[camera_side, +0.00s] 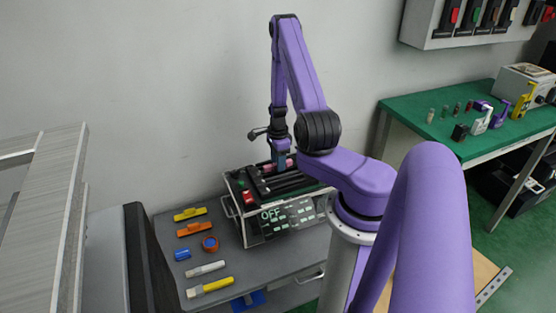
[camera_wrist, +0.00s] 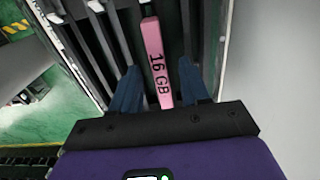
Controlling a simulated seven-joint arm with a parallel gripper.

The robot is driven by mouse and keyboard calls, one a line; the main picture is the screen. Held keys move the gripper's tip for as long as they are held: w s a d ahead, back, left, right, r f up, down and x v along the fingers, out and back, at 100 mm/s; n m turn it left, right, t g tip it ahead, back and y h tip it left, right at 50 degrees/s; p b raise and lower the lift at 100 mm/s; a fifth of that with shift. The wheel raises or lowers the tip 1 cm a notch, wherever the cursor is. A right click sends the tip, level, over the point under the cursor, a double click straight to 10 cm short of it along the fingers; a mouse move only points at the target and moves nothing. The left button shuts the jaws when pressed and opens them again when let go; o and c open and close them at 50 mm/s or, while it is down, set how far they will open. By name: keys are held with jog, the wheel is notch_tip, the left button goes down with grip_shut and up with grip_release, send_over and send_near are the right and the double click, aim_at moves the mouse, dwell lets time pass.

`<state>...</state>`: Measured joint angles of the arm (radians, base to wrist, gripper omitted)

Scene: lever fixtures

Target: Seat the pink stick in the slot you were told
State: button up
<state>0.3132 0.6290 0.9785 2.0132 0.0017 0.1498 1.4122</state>
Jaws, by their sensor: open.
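The pink stick (camera_wrist: 155,60), marked "16 GB", lies lengthwise among dark parallel slots (camera_wrist: 100,45) in the wrist view. My gripper (camera_wrist: 158,68) is open, with one blue finger on each side of the stick. Gaps show between the fingers and the stick, and I cannot tell whether the stick is fully seated. In the side view my gripper (camera_side: 281,158) is down over the top of the slotted box (camera_side: 280,224). Small pink patches show beside the fingers there, mostly hidden.
The box front reads "OFF". A green table (camera_side: 420,105) with small items stands at right.

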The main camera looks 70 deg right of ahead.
notch_tip(320, 180, up, 17)
jog(key=shift+r, duration=0.2)
dwell(0.6)
jog(key=w+a+r+n, duration=0.2)
jog(key=w+a+n, duration=0.2)
jog(key=a+n, duration=0.3)
jog(key=w+a+r+n, duration=0.3)
jog(key=a+n, duration=0.3)
jog(key=a, duration=0.3)
jog(key=s+a+r+n, duration=0.2)
jog(key=s+a+n, duration=0.2)
jog(key=a+n, duration=0.7)
jog(key=s+a+r+n, duration=0.1)
jog(key=s+a+n, duration=0.3)
jog(key=s+n, duration=0.3)
jog(key=s+a+r+n, duration=0.1)
jog(key=s+a+n, duration=0.3)
jog(key=s+n, duration=0.4)
jog(key=s, duration=0.3)
jog(key=shift+s+a+r+n, duration=0.2)
jog(key=shift+a+r+n, duration=0.05)
jog(key=shift+r+n, duration=0.1)
